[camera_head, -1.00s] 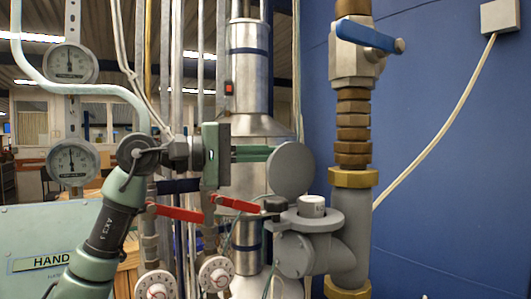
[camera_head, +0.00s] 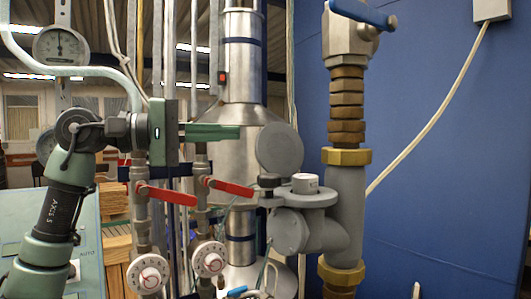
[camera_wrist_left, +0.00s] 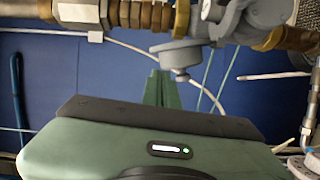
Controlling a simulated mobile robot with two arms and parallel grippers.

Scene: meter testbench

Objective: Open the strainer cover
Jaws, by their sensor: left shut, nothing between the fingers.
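The grey strainer (camera_head: 325,235) sits on a vertical pipe in the head view. Its round grey cover (camera_head: 279,149) stands upright, swung up off the strainer's top opening. A white cylinder (camera_head: 305,183) shows in that opening. A dark knob (camera_head: 268,181) sits at the left of the rim. My left gripper (camera_head: 238,132) is shut and empty, its green fingertips left of the cover, with a small gap in the picture; the depth between them is unclear. In the left wrist view the fingers (camera_wrist_left: 158,88) point toward the grey strainer fittings (camera_wrist_left: 265,15). My right gripper is not in view.
Two red-handled valves (camera_head: 168,194) (camera_head: 228,187) and two white dials (camera_head: 148,273) (camera_head: 209,258) lie below my left gripper. A blue-handled valve (camera_head: 355,35) tops the strainer pipe. A metal cylinder (camera_head: 244,60) stands behind. The blue wall (camera_head: 450,180) is mostly bare.

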